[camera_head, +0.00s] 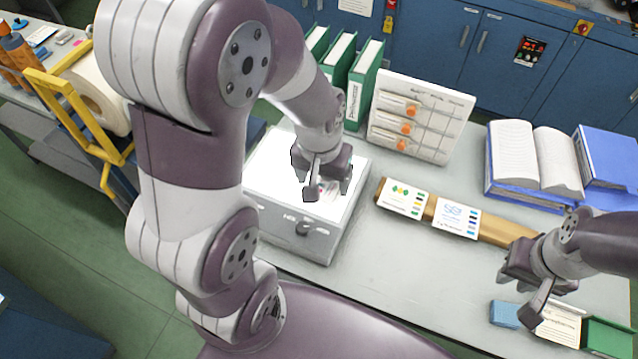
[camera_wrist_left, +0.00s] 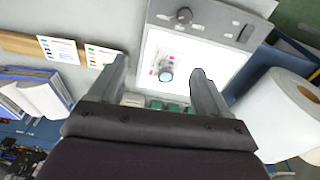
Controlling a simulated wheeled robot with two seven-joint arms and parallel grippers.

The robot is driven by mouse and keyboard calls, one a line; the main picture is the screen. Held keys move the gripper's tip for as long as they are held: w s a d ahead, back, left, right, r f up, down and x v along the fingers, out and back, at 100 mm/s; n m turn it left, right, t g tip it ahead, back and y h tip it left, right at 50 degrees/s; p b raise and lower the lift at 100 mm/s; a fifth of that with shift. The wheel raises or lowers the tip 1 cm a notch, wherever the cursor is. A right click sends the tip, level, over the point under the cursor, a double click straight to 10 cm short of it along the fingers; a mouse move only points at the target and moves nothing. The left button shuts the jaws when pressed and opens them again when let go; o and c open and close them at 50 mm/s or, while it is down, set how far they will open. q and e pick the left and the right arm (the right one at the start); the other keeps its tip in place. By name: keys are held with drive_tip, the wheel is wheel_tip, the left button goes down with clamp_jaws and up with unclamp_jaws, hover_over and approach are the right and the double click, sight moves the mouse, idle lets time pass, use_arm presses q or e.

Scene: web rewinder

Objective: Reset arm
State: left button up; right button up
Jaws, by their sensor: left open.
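My left gripper (camera_head: 325,188) is open over the lit white top of a grey box (camera_head: 305,243) on the bench. In the left wrist view its two fingers (camera_wrist_left: 165,88) stand wide apart with nothing between them. In the head view my gripper partly hides these. My right gripper (camera_head: 524,285) hangs over the bench at the right, above the front cards. Its finger gap is unclear.
A white panel with orange knobs (camera_head: 418,115) and green binders (camera_head: 364,85) stand behind the box. A wooden strip with cards (camera_head: 490,230), an open book (camera_head: 530,160) and a blue binder (camera_head: 607,160) lie right. A white roll (camera_head: 98,95) and yellow frame (camera_head: 75,115) stand left.

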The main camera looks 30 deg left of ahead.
use_arm(q)
drive_tip(key=shift+m, duration=0.8)
drive_tip(key=s+f+b, duration=0.3)
drive_tip(key=shift+d+f+b, duration=0.15)
drive_tip(key=shift+f+b, duration=0.05)
drive_tip(key=shift+b, duration=0.1)
